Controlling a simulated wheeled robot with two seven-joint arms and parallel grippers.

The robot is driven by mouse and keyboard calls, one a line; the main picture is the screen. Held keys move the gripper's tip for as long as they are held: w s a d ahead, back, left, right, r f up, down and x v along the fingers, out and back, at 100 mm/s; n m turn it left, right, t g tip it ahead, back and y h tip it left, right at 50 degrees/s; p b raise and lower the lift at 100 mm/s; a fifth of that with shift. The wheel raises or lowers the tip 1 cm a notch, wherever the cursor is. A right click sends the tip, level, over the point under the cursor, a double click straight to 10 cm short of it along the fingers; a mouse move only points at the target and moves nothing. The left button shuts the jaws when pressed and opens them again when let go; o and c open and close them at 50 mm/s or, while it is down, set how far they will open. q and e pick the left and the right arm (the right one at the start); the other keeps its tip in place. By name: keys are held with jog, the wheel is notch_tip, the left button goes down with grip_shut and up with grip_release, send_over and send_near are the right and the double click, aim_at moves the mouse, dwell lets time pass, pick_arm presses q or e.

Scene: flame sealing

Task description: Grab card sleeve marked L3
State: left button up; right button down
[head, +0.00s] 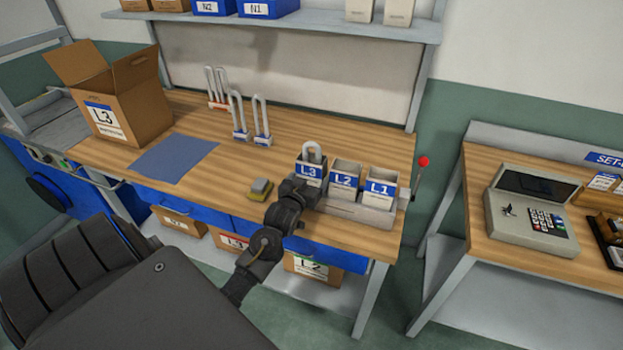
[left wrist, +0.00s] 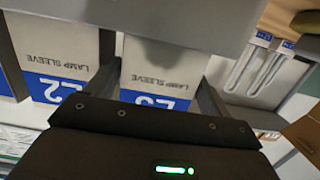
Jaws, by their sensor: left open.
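The L3 sleeve (head: 307,171) is a pale box with a blue band, at the left end of a row in a grey holder (head: 345,209). A white loop shows at its top; I cannot tell whether it stands inside. My left gripper (head: 306,188) is at the front of the L3 sleeve and hides its lower part. In the left wrist view, the L3 sleeve (left wrist: 160,72) lies between the open fingers of my left gripper (left wrist: 157,85). I cannot tell whether they touch it. My right gripper is not in view.
The L2 sleeve (head: 344,176) and L1 sleeve (head: 380,187) stand close to the right. A yellow-grey block (head: 260,190) lies to the left. White U-shaped lamps (head: 238,115) stand behind. A blue mat (head: 174,156) and an open L3 carton (head: 120,98) are farther left.

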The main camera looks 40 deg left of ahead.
aim_at(311, 150)
pick_arm(q)
jog(key=shift+x, duration=1.1)
jog(key=shift+w+a+f, duration=0.1)
jog(key=shift+w, duration=0.1)
jog(key=c, duration=0.6)
notch_tip(311, 150, up, 10)
jog(key=shift+r+b, duration=0.1)
jog(key=shift+b, duration=0.65)
